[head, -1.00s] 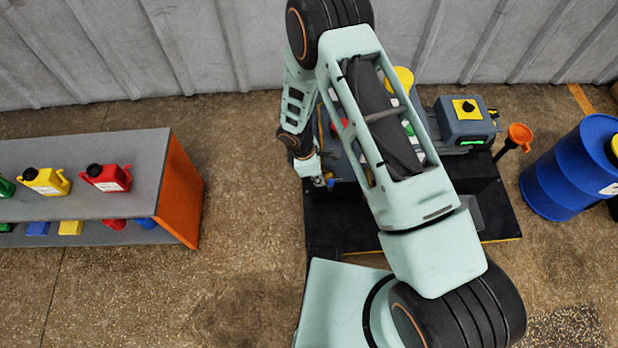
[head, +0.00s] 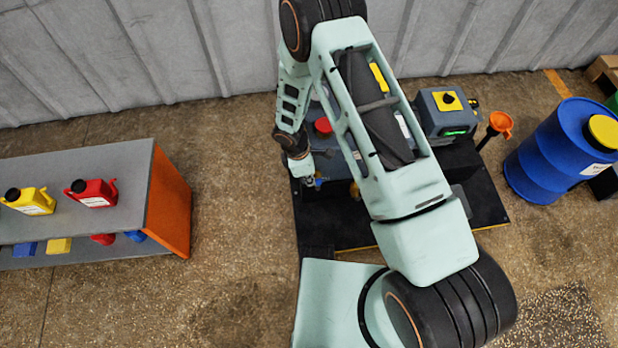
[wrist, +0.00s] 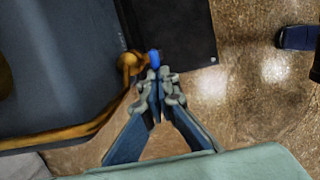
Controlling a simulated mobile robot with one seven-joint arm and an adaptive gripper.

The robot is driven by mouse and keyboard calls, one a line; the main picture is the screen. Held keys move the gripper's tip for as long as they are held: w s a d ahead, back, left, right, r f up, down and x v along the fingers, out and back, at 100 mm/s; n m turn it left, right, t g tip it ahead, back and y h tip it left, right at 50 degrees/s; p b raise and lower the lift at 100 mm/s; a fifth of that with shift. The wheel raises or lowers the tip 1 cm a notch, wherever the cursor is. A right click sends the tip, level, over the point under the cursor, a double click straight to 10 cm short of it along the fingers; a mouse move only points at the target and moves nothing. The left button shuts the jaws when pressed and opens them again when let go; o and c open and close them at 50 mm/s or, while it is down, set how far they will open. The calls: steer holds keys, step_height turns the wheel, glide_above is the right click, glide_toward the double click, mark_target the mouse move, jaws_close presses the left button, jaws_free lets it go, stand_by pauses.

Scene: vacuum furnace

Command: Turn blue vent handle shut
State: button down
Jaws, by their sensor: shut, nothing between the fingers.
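The blue vent handle (wrist: 154,58) shows as a small blue tip just beyond my fingertips in the wrist view. It sits beside a brass-coloured valve fitting (wrist: 128,63) with a bent pipe, at the edge of the dark machine. My gripper (wrist: 160,78) is shut with its fingertips together and empty. The tips are right at the handle and overlap its near end; I cannot tell whether they touch. In the head view my gripper (head: 309,182) is small, beside a bit of blue (head: 319,182) at the machine's left side. My arm hides much of the machine.
The black base plate (head: 350,232) lies under the machine, with open floor to its left. A grey shelf (head: 130,215) with red and yellow canisters stands at left.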

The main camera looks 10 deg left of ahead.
steer(key=shift+w+d+r+y+p, duration=0.15)
steer(key=shift+d+y+p, duration=0.25)
steer(key=shift+y, duration=0.1)
steer(key=shift+w+d+r+g+y+p, duration=0.15)
steer(key=shift+d+g+y+p, duration=0.1)
steer(key=shift+d+y+p, duration=0.35)
steer(key=shift+w+d+g+y+p, duration=0.15)
steer(key=shift+d+g+y, duration=0.2)
steer(key=shift+y, duration=0.45)
steer(key=d+y+b, duration=0.1)
steer(key=d+f+y+b, duration=0.1)
steer(key=d, duration=0.1)
steer(key=w+d+f+y+b, duration=0.1)
steer(key=d, duration=0.1)
steer(key=shift+g, duration=0.3)
steer(key=shift+a+f, duration=0.1)
steer(key=shift+s+a+f+b, duration=0.1)
steer(key=shift+a+f+b, duration=0.2)
steer(key=shift+a+b, duration=0.3)
